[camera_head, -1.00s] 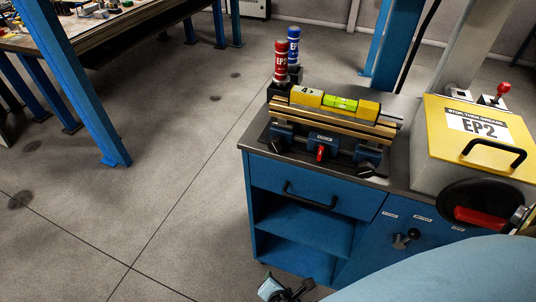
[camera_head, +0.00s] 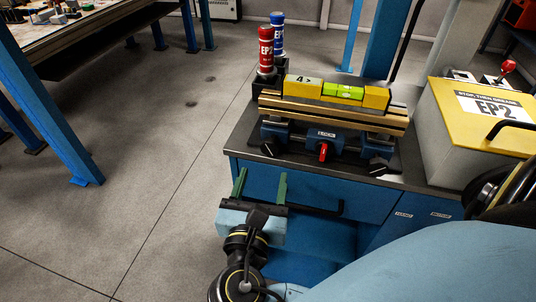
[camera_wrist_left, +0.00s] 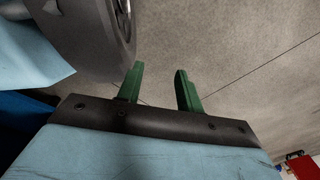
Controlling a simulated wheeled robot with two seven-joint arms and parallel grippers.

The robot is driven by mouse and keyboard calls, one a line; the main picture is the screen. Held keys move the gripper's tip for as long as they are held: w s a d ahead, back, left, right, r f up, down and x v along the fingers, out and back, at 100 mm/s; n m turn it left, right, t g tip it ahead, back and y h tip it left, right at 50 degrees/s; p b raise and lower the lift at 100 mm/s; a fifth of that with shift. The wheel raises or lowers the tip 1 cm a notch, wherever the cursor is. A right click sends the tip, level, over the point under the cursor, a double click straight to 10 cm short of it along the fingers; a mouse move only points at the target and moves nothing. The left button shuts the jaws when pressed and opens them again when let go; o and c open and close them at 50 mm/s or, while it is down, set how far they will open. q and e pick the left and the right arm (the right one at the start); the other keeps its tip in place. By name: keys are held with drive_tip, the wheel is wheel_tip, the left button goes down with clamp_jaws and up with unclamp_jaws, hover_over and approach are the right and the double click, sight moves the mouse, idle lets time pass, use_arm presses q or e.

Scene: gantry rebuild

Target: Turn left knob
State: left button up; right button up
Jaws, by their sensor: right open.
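A clamping fixture stands on the blue cabinet's metal top in the head view. Its dark left knob (camera_head: 269,149) is low on the front left. A matching right knob (camera_head: 378,168) is at the front right, with a red lever (camera_head: 323,151) between them. A yellow spirit level (camera_head: 337,91) lies on the brass-coloured bars. My right gripper (camera_head: 260,174) has green fingers, spread and empty, in front of the drawer, below the left knob and apart from it. My left gripper (camera_wrist_left: 160,85) is open and empty over the floor in the left wrist view.
A red bottle (camera_head: 265,52) and a blue bottle (camera_head: 277,35) stand behind the fixture's left end. A yellow-lidded EP2 box (camera_head: 490,110) is at the right. The drawer handle (camera_head: 318,207) juts out beside my right gripper. Open floor (camera_head: 140,170) lies left of the cabinet.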

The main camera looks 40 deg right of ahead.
sight(270, 150)
use_arm(q)
drive_tip(key=w, duration=0.2)
drive_tip(key=w+r+b, duration=0.1)
drive_tip(key=w, duration=0.1)
drive_tip(key=shift+d, duration=0.35)
use_arm(e)
drive_tip(key=x, duration=0.8)
drive_tip(key=shift+a, duration=0.1)
drive_tip(key=shift+c, duration=0.2)
drive_tip(key=c, duration=0.9)
drive_tip(key=m+p, duration=0.2)
drive_tip(key=m, duration=0.1)
drive_tip(key=shift+m+p, duration=0.3)
drive_tip(key=shift+m, duration=0.4)
use_arm(q)
drive_tip(key=s+a, duration=0.1)
drive_tip(key=s, duration=0.6)
drive_tip(key=shift+s+f, duration=0.3)
drive_tip(key=shift+f, duration=0.15)
use_arm(e)
drive_tip(key=shift+m, duration=0.7)
drive_tip(key=shift+h, duration=0.3)
drive_tip(key=o, duration=0.9)
drive_tip(key=shift+f, duration=0.1)
drive_tip(key=shift+o, duration=0.2)
